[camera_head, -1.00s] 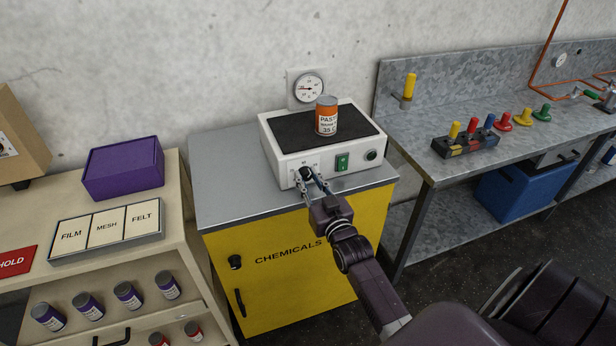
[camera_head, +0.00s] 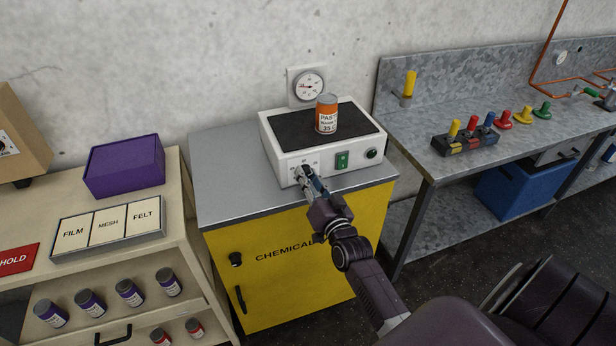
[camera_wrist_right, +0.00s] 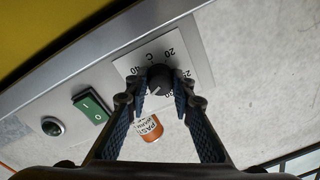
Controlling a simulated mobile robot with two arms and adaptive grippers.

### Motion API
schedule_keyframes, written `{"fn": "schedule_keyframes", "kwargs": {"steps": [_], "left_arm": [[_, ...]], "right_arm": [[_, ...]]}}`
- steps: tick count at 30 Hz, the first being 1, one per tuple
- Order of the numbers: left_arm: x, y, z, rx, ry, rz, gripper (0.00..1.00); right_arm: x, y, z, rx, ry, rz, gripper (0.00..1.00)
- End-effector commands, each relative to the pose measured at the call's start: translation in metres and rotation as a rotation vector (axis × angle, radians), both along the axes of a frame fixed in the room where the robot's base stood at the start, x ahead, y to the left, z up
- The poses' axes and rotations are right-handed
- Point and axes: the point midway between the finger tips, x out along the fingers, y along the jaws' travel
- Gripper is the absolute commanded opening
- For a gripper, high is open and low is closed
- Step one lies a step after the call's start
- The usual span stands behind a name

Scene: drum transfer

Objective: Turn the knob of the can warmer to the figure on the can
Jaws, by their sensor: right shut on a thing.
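The can warmer (camera_head: 290,150) is a white box with a dark top plate on a grey-topped yellow cabinet. An orange can (camera_head: 327,114) stands upright on the plate; its label reads 35 C. It also shows in the right wrist view (camera_wrist_right: 150,129). The warmer's dark round knob (camera_wrist_right: 160,78) sits on a white scale plate with 20, 25 and 40 legible. I cannot tell which figure its mark points to. My right gripper (camera_head: 304,172) is closed around the knob, a fingertip on each side. In the head view the gripper hides the knob. My left gripper is not in view.
A green switch (camera_head: 342,160) and a round dark button (camera_head: 371,154) are on the warmer's front, right of my gripper. A wall gauge (camera_head: 309,85) hangs behind. A shelf with a purple box (camera_head: 124,166) is at left, a metal bench (camera_head: 410,140) at right.

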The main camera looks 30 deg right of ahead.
Motion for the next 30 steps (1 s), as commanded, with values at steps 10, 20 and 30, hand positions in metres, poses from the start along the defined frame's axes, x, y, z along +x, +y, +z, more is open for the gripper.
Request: {"fn": "schedule_keyframes", "kwargs": {"steps": [10, 20, 30], "left_arm": [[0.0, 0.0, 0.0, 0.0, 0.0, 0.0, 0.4], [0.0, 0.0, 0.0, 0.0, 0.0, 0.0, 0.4], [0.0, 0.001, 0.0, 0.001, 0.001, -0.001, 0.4]], "right_arm": [[-0.001, 0.001, -0.003, 0.001, 0.006, 0.001, 0.25], [0.0, 0.0, -0.001, 0.0, 0.002, 0.0, 0.4], [-0.031, 0.007, -0.003, 0.001, 0.004, 0.0, 0.4]]}}
